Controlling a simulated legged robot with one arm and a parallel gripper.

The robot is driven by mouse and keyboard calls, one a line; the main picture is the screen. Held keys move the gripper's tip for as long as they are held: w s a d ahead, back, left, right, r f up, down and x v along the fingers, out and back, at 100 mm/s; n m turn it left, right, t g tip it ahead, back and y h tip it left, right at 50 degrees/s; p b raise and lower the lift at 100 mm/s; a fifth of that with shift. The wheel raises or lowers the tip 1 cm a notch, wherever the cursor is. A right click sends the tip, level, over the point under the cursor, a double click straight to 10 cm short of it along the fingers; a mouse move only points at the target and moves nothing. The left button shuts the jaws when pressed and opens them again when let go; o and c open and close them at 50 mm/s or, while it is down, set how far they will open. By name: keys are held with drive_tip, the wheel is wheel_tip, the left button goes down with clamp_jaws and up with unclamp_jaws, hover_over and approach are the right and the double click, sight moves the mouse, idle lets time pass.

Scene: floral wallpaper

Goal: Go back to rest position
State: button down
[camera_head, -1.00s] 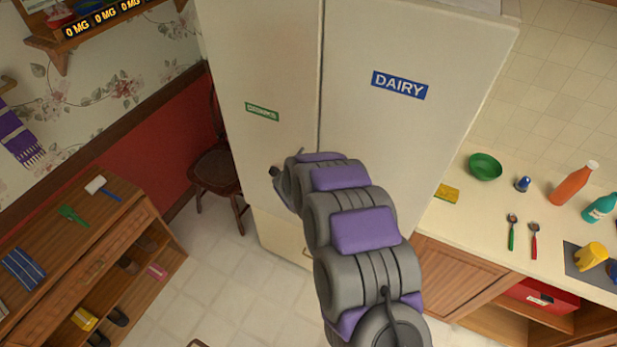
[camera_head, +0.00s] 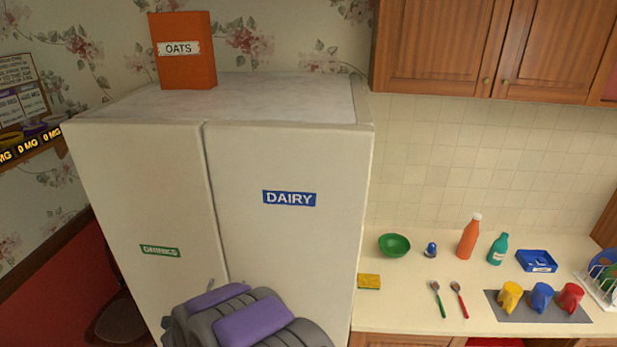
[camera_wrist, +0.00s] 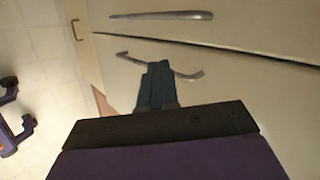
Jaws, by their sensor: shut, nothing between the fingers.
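My gripper (camera_wrist: 157,85) shows in the wrist view, with its dark fingers together and nothing between them. It points toward the pale fridge front (camera_wrist: 240,100). A grey bar handle (camera_wrist: 160,15) lies above the fingertips in that view, and a second curved grey handle (camera_wrist: 188,76) is partly hidden behind the fingers. I cannot tell whether the fingers touch it. In the head view my purple and grey arm reaches up from the bottom edge in front of the fridge (camera_head: 270,150), whose doors look shut. The fingers are hidden in the head view.
A counter (camera_head: 400,312) to the right holds a green bowl (camera_head: 394,245), an orange bottle (camera_head: 469,237), a teal bottle (camera_head: 497,249), spoons and mugs. An oats box (camera_head: 184,65) stands on the fridge. A chair (camera_head: 120,318) is at lower left.

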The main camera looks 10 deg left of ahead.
drive_tip(key=s+d+r+n+g+y+b, duration=0.25)
drive_tip(key=d+n+b, duration=0.25)
drive_tip(key=d, duration=0.3)
drive_tip(key=s+d+r+n+g+y+b, duration=0.1)
drive_tip(key=s+d+r+n+g+b, duration=0.3)
drive_tip(key=d, duration=0.4)
drive_tip(key=s+d+f+n+g+h+b, duration=0.1)
drive_tip(key=s+d+f+h+b, duration=0.1)
drive_tip(key=s+d, duration=0.6)
drive_tip(key=s+d+f+n+g+h+b, duration=0.2)
drive_tip(key=s+d+b, duration=0.3)
drive_tip(key=s+d, duration=0.4)
drive_tip(key=s+d+f+n+g+h+b, duration=0.1)
drive_tip(key=s+d+f+b, duration=0.3)
drive_tip(key=s+d, duration=0.4)
drive_tip(key=d+n+h, duration=0.1)
drive_tip(key=d, duration=0.5)
drive_tip(key=shift+s+d+f, duration=0.2)
drive_tip(key=shift+s+d, duration=0.1)
drive_tip(key=shift+s, duration=0.1)
drive_tip(key=shift+h, duration=0.25)
